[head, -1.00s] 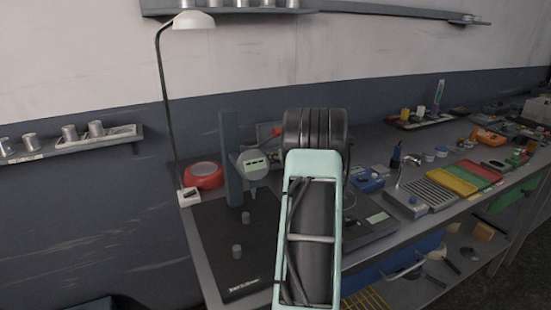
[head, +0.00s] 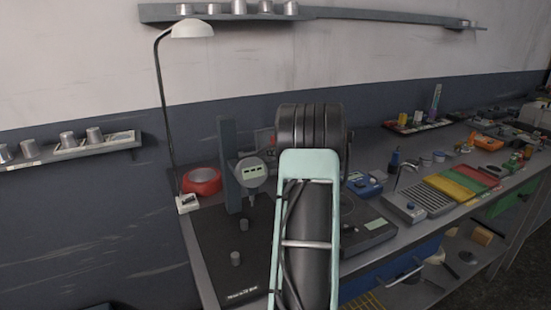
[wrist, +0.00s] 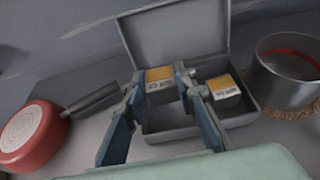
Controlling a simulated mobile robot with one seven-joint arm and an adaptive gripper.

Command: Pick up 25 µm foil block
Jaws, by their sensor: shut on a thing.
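My gripper (wrist: 160,85) shows in the wrist view, with its two blue-grey fingers on either side of a small orange-and-white block (wrist: 159,74). It is shut on this block, over the open grey case (wrist: 165,120). A second orange-and-white block (wrist: 224,87) is in the case, to the right of the fingers. Both blocks have dark print on white labels, too blurred to read surely, so I cannot tell which is the 25 µm one. In the head view my arm hides the gripper, the blocks and the case.
In the wrist view, a round red thing (wrist: 32,131) with a dark handle lies left of the case. A metal pot (wrist: 286,75) stands close on the right. In the head view, a gauge stand (head: 229,165) and a lamp (head: 192,28) rise at the left of the bench.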

